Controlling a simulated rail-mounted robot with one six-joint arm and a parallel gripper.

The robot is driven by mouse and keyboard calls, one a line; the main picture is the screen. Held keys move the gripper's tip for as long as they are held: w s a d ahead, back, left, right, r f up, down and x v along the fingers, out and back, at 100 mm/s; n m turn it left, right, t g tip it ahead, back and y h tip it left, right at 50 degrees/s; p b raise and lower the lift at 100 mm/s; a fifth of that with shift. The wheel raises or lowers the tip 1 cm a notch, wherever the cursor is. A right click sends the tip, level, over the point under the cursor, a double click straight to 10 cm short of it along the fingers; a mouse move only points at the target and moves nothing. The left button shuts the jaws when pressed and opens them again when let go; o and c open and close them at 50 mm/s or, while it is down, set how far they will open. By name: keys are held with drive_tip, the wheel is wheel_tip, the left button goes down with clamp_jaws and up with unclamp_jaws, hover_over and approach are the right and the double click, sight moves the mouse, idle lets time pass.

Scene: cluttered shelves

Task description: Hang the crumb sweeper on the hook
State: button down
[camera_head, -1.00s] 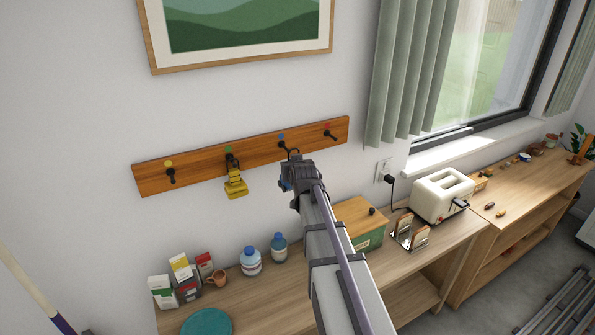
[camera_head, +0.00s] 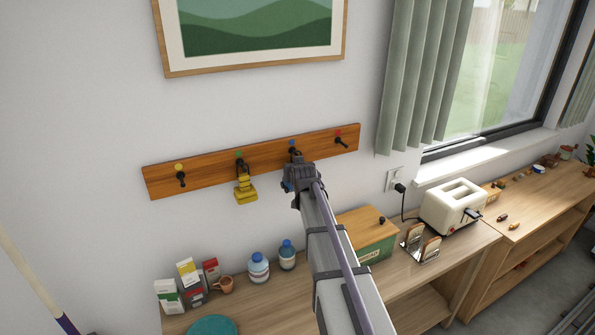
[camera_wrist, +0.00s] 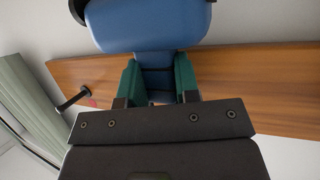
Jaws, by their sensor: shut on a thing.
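My gripper (camera_head: 299,178) is raised in front of the wooden hook rack (camera_head: 215,167). In the wrist view its two green fingers (camera_wrist: 158,82) are shut on the narrow dark-blue part of a blue object (camera_wrist: 150,25), which I take to be the crumb sweeper. In the head view my gripper mostly hides it; a bit of blue (camera_head: 287,186) shows at the left side. The blue-dotted hook (camera_head: 293,151) is just above my gripper. I cannot tell whether the sweeper touches it. The red-dotted hook (camera_head: 341,139) is empty; it also shows in the wrist view (camera_wrist: 72,100).
A yellow object (camera_head: 245,187) hangs from the green-dotted hook (camera_head: 239,162), left of my gripper. The yellow-dotted hook (camera_head: 181,179) is bare. Below are bottles (camera_head: 259,267), cartons (camera_head: 189,278), a green box (camera_head: 372,246) and a toaster (camera_head: 454,206). A framed picture (camera_head: 255,35) hangs above.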

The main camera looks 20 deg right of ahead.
idle(0.4)
drive_tip(key=c, duration=0.8)
unclamp_jaws()
drive_tip(key=p+v, duration=0.4)
drive_tip(key=v, duration=0.6)
drive_tip(key=shift+s+a+r, duration=0.1)
drive_tip(key=shift+s+r, duration=0.1)
drive_tip(key=shift+s, duration=0.1)
drive_tip(key=s+a+f+n+g+y+b, duration=0.1)
drive_tip(key=s+a+f+g+b, duration=0.3)
drive_tip(key=s+a+f, duration=0.2)
drive_tip(key=s+a+f+n+g+y+b, duration=0.1)
drive_tip(key=s+a+f+g+b, duration=0.3)
drive_tip(key=s+f, duration=0.6)
drive_tip(key=s+a+f+n+g+y+b, duration=0.1)
drive_tip(key=s+a+f+g+y+b, duration=0.1)
drive_tip(key=s+a+f+g+b, duration=0.3)
drive_tip(key=shift+s+a+f, duration=0.45)
drive_tip(key=shift+s+a, duration=0.05)
drive_tip(key=shift+a, duration=0.2)
drive_tip(key=shift+s+a+f, duration=0.5)
drive_tip(key=shift+a, duration=0.2)
drive_tip(key=shift+s+a+f, duration=0.45)
drive_tip(key=shift+s+a, duration=0.05)
drive_tip(key=shift+a, duration=0.2)
